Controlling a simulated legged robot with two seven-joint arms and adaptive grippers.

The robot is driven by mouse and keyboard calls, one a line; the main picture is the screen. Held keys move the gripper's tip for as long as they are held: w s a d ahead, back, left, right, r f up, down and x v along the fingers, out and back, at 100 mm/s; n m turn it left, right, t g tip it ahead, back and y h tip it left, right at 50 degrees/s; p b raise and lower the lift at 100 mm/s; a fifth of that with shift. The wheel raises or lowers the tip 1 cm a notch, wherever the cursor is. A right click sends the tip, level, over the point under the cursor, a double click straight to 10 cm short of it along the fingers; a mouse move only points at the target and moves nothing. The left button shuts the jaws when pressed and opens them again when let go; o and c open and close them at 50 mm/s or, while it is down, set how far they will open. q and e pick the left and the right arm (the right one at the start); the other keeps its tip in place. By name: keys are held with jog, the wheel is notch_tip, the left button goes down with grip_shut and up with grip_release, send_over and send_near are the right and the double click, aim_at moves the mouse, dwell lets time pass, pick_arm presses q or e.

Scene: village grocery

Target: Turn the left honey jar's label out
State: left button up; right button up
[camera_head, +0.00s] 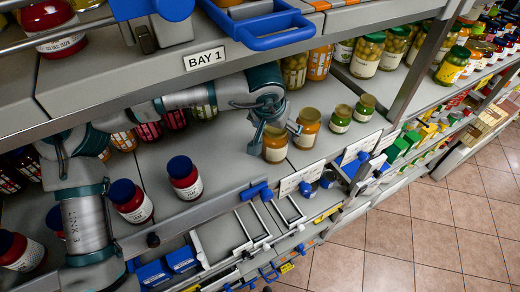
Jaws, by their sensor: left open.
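The left honey jar (275,150) stands upright on the middle shelf, orange-amber, near the shelf's front edge. A pale patch shows low on its front; I cannot tell how far its label faces out. My right gripper is not in view.
Two green-lidded jars (341,118) stand right of the honey jars. Red jars with blue lids (184,178) stand to the left. The upper shelf with the BAY 1 sign (205,58) hangs over the arm. Price tag holders (301,178) line the shelf front.

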pick_arm(q)
jog(key=v, duration=0.2)
jog(key=shift+r, duration=0.35)
jog(key=s+a, duration=0.4)
jog(key=s, duration=0.7)
jog(key=shift+s+a+f, duration=0.2)
jog(key=shift+a, duration=0.05)
